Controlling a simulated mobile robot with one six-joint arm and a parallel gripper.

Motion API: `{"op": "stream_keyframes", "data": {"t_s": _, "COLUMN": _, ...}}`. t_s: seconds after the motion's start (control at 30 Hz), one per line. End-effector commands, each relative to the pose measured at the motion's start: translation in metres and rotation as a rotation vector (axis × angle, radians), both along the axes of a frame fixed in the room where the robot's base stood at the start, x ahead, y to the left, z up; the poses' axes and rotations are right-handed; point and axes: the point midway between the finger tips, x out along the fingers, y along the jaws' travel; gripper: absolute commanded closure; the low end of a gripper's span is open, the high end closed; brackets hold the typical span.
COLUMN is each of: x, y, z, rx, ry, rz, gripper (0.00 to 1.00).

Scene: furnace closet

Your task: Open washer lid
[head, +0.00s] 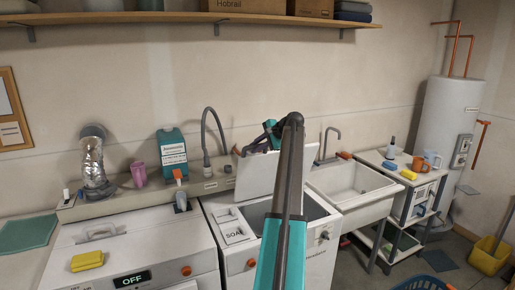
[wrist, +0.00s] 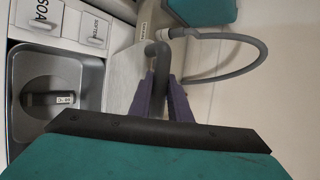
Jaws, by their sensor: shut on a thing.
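The washer (head: 262,235) stands in the middle of the head view with its tub opening uncovered. Its white lid (head: 262,178) is raised steeply behind the opening, partly hidden by my arm. In the wrist view the lid (wrist: 124,88) is a pale panel beside the metal tub (wrist: 62,100). My gripper (head: 243,151) is at the lid's upper edge. In the wrist view its purple fingers (wrist: 165,102) are closed around a grey bar-like part, which looks like the lid's handle (wrist: 156,62). The exact contact is partly hidden.
A grey hose (head: 216,125) loops behind the washer, close to my gripper. Left is another white appliance (head: 135,255) with a yellow sponge (head: 87,261) on top. A sink (head: 352,187) stands right. A shelf (head: 180,18) runs overhead. A blue basket (head: 425,283) is on the floor.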

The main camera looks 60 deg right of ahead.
Motion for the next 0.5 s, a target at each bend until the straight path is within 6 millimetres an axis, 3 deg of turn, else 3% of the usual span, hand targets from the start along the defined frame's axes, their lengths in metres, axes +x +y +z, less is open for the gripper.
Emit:
{"op": "stream_keyframes", "data": {"t_s": 0.07, "x": 0.0033, "y": 0.0055, "z": -0.0026, "rx": 0.011, "ry": -0.002, "rz": 0.011, "gripper": 1.00}}
{"op": "stream_keyframes", "data": {"t_s": 0.1, "x": 0.0025, "y": 0.0051, "z": -0.0026, "rx": 0.011, "ry": -0.001, "rz": 0.010, "gripper": 0.76}}
{"op": "stream_keyframes", "data": {"t_s": 0.17, "x": 0.0007, "y": 0.0037, "z": -0.0026, "rx": 0.010, "ry": -0.001, "rz": 0.008, "gripper": 0.66}}
{"op": "stream_keyframes", "data": {"t_s": 0.5, "x": -0.0034, "y": 0.0003, "z": -0.0016, "rx": 0.007, "ry": -0.002, "rz": 0.001, "gripper": 0.64}}
